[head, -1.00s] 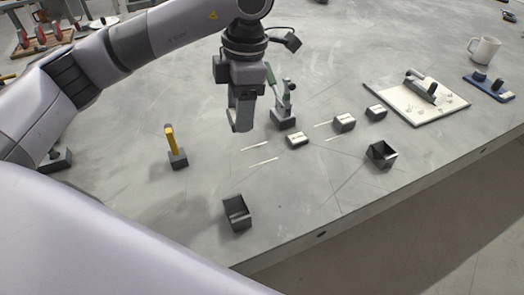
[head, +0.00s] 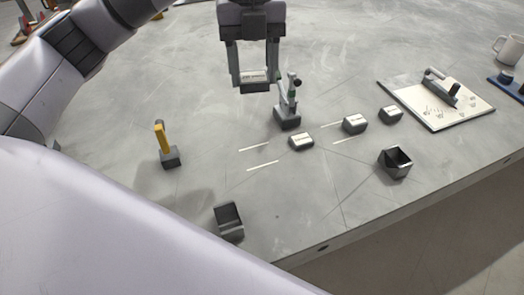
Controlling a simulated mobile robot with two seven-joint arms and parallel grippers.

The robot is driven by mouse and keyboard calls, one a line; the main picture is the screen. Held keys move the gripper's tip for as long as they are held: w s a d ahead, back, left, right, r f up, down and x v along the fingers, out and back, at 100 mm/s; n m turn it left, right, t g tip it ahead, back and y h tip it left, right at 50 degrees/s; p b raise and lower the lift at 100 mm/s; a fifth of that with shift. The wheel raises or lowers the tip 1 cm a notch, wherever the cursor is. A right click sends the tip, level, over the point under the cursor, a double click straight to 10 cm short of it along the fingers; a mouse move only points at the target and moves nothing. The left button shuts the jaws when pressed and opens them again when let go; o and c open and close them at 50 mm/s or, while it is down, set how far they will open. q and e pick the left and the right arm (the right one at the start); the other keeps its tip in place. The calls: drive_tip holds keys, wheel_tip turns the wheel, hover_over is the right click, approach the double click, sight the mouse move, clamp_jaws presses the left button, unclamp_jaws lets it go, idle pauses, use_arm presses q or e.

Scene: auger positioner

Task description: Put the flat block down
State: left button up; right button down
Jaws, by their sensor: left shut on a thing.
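My left gripper (head: 254,80) is shut on a flat block (head: 254,77) with a pale top and a darker lower edge. The block sits between the two fingertips, at the upper middle of the head view, over the grey table. It looks roughly level; whether it touches the table I cannot tell. The gripper is just left of and behind a small upright device with a green part (head: 288,106). My right gripper is not in view.
Three similar blocks stand in a row: near (head: 301,142), middle (head: 354,124) and far (head: 390,114). White line marks lie beside them. Two dark open bins (head: 229,222) (head: 396,162) and a yellow-handled tool (head: 166,147) stand nearby. A white board (head: 438,101) lies at right.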

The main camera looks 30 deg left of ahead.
use_arm(q)
drive_tip(key=shift+w+r+n, duration=0.25)
drive_tip(key=shift+w+n, duration=0.25)
drive_tip(key=shift+n, duration=0.6)
drive_tip(key=shift+f, duration=0.2)
drive_tip(key=b, duration=0.2)
hover_over(259, 156)
drive_tip(key=f, duration=1.4)
drive_tip(key=shift+a+f, duration=0.2)
drive_tip(key=shift+f, duration=0.05)
drive_tip(key=shift+w+f, duration=0.1)
drive_tip(key=shift+f, duration=0.4)
wheel_tip(259, 156, down, 4)
drive_tip(key=shift+f+b, duration=0.1)
drive_tip(key=shift+b, duration=0.2)
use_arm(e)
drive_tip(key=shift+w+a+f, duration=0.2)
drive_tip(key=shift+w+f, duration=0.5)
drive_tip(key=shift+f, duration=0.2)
